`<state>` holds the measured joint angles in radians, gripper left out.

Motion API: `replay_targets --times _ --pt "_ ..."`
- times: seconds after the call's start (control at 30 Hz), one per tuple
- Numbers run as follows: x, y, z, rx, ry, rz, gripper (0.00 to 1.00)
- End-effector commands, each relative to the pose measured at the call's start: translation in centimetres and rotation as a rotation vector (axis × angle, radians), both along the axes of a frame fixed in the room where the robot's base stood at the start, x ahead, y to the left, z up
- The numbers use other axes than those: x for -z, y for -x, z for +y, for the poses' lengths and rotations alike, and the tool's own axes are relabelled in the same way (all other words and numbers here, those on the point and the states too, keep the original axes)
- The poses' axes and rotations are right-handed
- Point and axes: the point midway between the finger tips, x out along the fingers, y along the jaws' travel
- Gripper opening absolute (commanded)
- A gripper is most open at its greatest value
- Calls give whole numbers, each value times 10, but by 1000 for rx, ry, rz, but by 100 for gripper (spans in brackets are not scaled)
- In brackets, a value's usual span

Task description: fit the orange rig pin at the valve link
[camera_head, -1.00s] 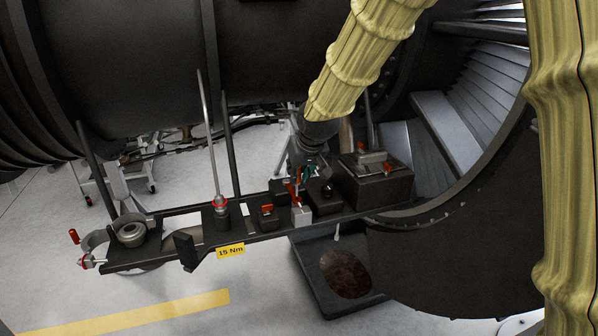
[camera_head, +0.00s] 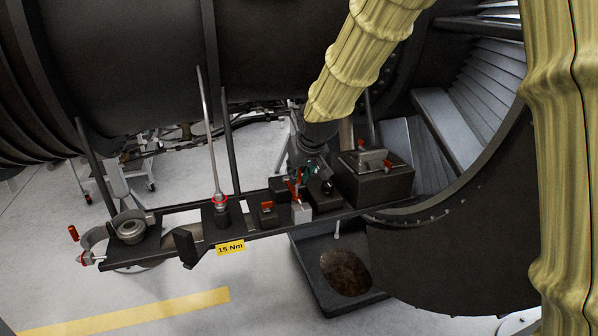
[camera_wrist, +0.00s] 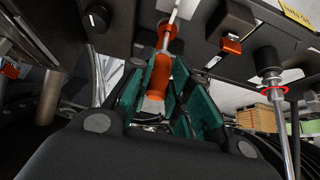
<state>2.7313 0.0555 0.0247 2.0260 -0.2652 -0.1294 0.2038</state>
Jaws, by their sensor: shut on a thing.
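The orange rig pin (camera_wrist: 160,76) is between the teal finger pads of my gripper (camera_wrist: 165,103) in the wrist view, with its pale narrow end pointing away from my wrist toward the dark rail. In the head view the pin (camera_head: 295,187) shows as a small upright orange-red piece beside my gripper (camera_head: 308,172), just above a light grey block (camera_head: 301,212) on the rail. I cannot tell whether the pin touches that block. My gripper is shut on the pin. I cannot say for sure which part is the valve link.
A dark rail (camera_head: 262,233) carries a small block with an orange top (camera_head: 267,212), a tall rod tool with a red ring (camera_head: 220,200) and a yellow "15 Nm" tag (camera_head: 230,248). A dark box (camera_head: 372,185) stands close right of my gripper. The engine casing (camera_head: 130,60) is behind.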

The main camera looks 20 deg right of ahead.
Motion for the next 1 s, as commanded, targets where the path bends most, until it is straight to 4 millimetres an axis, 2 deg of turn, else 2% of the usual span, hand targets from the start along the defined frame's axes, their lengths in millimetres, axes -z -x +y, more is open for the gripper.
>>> replay_targets --times 1.0 --pt "12 0 0 0 0 0 0"
